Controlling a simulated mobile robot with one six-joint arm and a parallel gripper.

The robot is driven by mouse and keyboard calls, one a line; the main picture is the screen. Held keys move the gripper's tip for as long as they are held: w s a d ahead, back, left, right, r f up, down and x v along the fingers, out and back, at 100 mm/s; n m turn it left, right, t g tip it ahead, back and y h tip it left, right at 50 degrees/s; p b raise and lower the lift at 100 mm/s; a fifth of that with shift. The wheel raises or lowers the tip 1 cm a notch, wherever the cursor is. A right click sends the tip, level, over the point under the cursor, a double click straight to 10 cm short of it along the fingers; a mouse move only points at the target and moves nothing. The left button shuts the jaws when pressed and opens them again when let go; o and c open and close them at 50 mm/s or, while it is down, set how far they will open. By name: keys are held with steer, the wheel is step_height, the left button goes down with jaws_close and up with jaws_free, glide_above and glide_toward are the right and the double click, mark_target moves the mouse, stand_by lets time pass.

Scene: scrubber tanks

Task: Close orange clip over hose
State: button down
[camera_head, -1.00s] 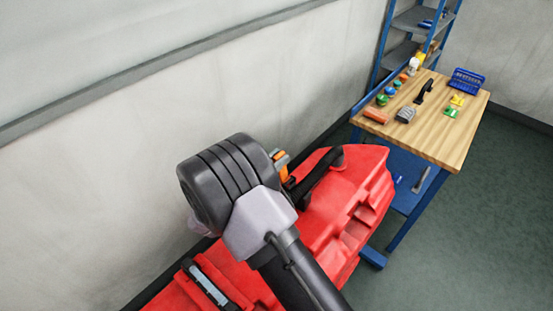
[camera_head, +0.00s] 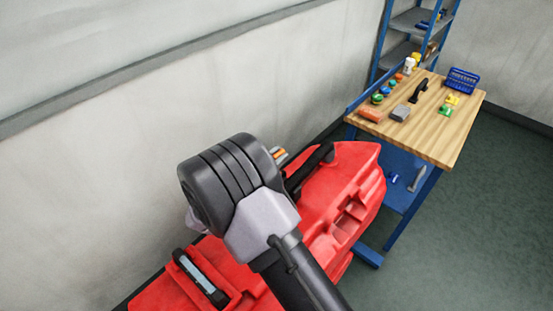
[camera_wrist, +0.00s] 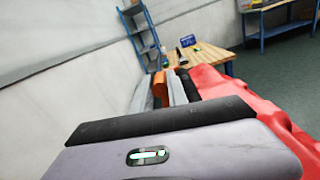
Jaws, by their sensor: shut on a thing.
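The orange clip (camera_wrist: 160,84) shows in the wrist view between the grey fingers of my gripper (camera_wrist: 164,88), which is shut on it. A small orange part of the clip also shows in the head view (camera_head: 279,154), just past my wrist; the rest is hidden. A black hose (camera_head: 310,168) arches over the red scrubber tank (camera_head: 345,185), close to the right of my gripper. A dark piece of it seems to show beside the fingers in the wrist view (camera_wrist: 187,84). I cannot tell whether the clip is around the hose.
A wall (camera_head: 150,130) runs close along the left of the scrubber. A wooden workbench (camera_head: 448,128) with several small items stands ahead, with a blue shelf rack (camera_head: 375,60) behind it. Green floor (camera_head: 480,240) is free at the right.

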steer(key=shift+s+d, duration=0.2)
steer(key=shift+d, duration=0.1)
steer(key=shift+w+a, duration=0.15)
steer(key=shift+a, duration=0.1)
steer(key=c, duration=1.3)
jaws_free()
steer(key=shift+f, duration=0.1)
steer(key=p+v, duration=0.2)
steer(key=v, duration=1.5)
